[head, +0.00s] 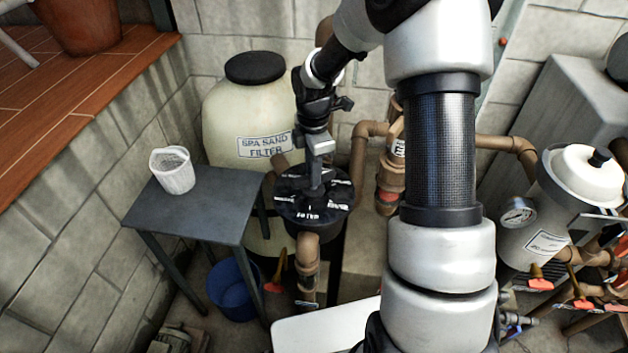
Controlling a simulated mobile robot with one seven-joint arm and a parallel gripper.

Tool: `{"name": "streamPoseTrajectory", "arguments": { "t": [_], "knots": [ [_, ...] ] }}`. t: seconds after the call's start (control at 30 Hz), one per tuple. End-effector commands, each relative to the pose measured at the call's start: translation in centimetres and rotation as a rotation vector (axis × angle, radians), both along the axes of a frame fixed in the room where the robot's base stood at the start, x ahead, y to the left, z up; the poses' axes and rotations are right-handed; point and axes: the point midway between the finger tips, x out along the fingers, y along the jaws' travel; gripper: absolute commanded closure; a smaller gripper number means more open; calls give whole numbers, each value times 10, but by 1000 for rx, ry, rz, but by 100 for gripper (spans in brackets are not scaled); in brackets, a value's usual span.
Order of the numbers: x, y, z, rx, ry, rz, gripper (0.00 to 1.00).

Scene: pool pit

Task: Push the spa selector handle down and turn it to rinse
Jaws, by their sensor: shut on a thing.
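The spa sand filter (222,118) is a cream tank with a black lid and a "SPA SAND FILTER" label, standing at the back wall. In front of it, at its lower right, is the black round selector valve (335,205) with white position labels, one reading "FILTER" at the front. My gripper (316,188) is over the valve's middle, pointing down, and is shut on the dark selector handle. The fingers and wrist hide most of the handle, so its exact angle and height are hard to tell. The rinse label cannot be read from here.
A grey table (215,205) with a white basket (172,171) stands left of the valve. A blue bucket (233,290) is below it. Brown pipes (358,165) rise right of the valve.

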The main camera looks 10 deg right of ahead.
Motion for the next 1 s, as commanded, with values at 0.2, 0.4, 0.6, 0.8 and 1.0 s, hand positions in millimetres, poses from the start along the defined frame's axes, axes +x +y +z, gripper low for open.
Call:
{"name": "streamPoseTrajectory", "arguments": {
  "t": [0.2,0.4,0.6,0.8,1.0],
  "knots": [
    [0,0,-4,-2,1,-175,100],
    [0,0,-4,-1,0,-611,100],
    [-1,0,-3,-1,2,-969,100],
    [-1,0,-2,-1,4,-1054,100],
    [-1,0,-2,-1,4,-1050,71]
  ]
}}
